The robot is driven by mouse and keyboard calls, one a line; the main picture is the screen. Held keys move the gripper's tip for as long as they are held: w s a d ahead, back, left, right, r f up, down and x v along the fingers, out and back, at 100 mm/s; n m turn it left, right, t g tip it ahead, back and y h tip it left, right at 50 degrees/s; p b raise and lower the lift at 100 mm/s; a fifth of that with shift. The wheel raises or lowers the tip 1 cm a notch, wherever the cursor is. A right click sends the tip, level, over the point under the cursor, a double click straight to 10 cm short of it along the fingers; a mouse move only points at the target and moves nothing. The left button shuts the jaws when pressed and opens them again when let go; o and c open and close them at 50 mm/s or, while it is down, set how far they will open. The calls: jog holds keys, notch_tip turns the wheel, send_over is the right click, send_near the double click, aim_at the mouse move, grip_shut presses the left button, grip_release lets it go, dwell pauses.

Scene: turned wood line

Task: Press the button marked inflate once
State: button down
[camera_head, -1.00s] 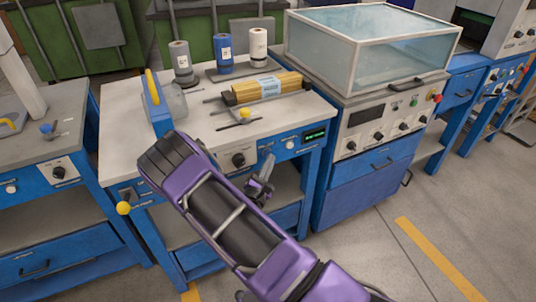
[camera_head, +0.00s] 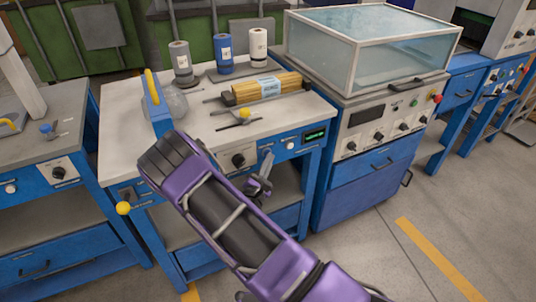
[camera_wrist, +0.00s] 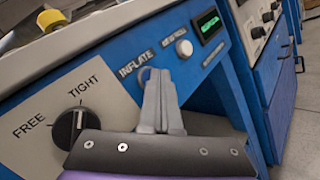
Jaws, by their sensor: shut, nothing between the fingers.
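The word INFLATE is printed on the blue front panel (camera_wrist: 100,48) of the middle bench in the wrist view. Just below it, a bluish round button (camera_wrist: 145,73) shows partly behind my fingertips. My gripper (camera_wrist: 160,76) is shut and empty, its tips at or very close to that button; I cannot tell whether they touch it. In the head view my gripper (camera_head: 267,157) points at the bench's front panel, and the button is hidden there. A white button (camera_wrist: 184,49) with a small unreadable label sits to the right of the tips.
A black FREE/TIGHT knob (camera_wrist: 68,127) is left of my gripper, and a green-lit display (camera_wrist: 209,24) is to the right. On the benchtop, a clear rounded bag (camera_head: 174,104) sits by a blue clamp (camera_head: 157,108). A glass-walled tank (camera_head: 345,62) stands right.

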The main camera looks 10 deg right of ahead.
jog(key=shift+s, duration=0.15)
jog(key=shift+s+d, duration=0.15)
jog(key=shift+s, duration=0.5)
jog(key=shift+p, duration=0.3)
jog(key=shift+s+d+p, duration=0.2)
jog(key=shift+s+p, duration=0.05)
jog(key=shift+s, duration=0.55)
jog(key=shift+s+d+p, duration=0.25)
jog(key=shift+s, duration=0.55)
jog(key=shift+s+d+p, duration=0.2)
jog(key=shift+s+p, duration=0.05)
jog(key=shift+s, duration=0.55)
